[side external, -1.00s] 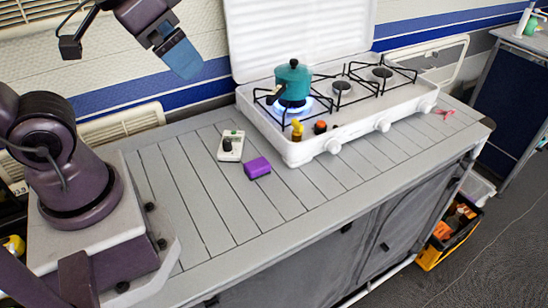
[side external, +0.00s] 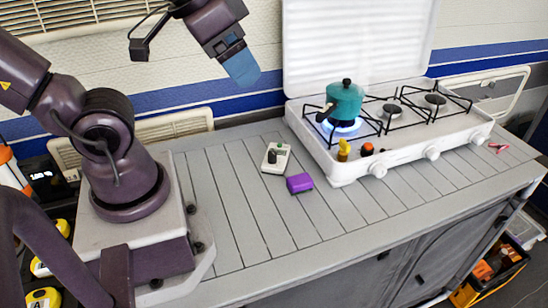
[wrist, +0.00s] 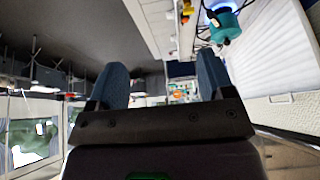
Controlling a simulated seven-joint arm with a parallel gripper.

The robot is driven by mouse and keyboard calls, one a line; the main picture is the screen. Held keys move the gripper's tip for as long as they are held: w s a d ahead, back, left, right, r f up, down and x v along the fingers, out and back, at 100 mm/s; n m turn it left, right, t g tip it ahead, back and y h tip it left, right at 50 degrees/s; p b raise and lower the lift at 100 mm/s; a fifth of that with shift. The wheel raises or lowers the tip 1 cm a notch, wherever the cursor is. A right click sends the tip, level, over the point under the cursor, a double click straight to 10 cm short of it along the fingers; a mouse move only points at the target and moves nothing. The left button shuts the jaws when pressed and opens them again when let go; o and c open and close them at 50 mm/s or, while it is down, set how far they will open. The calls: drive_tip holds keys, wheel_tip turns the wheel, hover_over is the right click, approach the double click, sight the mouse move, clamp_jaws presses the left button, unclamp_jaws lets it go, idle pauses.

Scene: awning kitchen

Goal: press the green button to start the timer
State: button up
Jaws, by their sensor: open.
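The timer (side external: 276,158) looks like a small white box with a black knob and lies on the grey slatted counter, left of the stove. A small greenish patch (side external: 281,147) shows at its far end; I cannot tell clearly whether it is the green button. My gripper (side external: 242,68) is high above the counter, beyond and left of the timer in the side view, well apart from it. In the wrist view its two blue fingers (wrist: 160,82) are spread with nothing between them. I cannot make out the timer in the wrist view.
A purple block (side external: 299,183) lies just right of the timer. The white stove (side external: 400,152) carries a teal pot (side external: 344,102) over a lit blue flame. Yellow (side external: 343,150) and orange (side external: 367,149) items sit at its front corner. The counter left of the timer is clear.

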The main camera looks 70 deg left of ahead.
clamp_jaws()
idle(1.4)
